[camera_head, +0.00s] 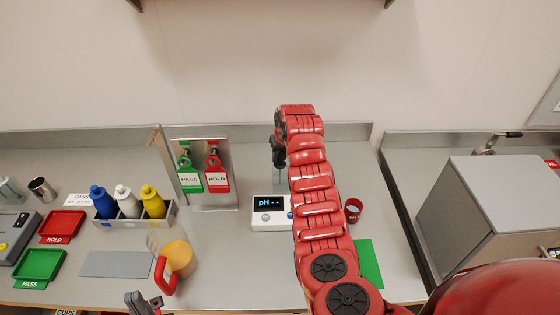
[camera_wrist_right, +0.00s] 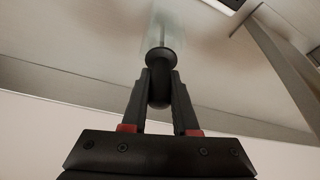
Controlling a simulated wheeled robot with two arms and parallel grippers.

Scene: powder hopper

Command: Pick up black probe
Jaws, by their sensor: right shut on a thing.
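The black probe (camera_wrist_right: 160,60) is held between the two fingers of my right gripper (camera_wrist_right: 160,88) in the right wrist view. A pale, see-through part extends beyond its black collar. In the head view my right gripper (camera_head: 279,152) is above the bench behind the pH meter (camera_head: 270,209), with a thin dark tip of the probe below it; the red arm hides part of this area. The meter's display reads "pH --". My left gripper (camera_head: 143,304) shows only in part at the bottom edge, with its fingers apart and nothing seen between them.
A rack of bottles (camera_head: 130,222), red tray (camera_head: 62,225) and green tray (camera_head: 40,266) are on the left. A PASS/HOLD tag stand (camera_head: 222,150) is left of the meter. A grey box (camera_head: 490,200) stands right.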

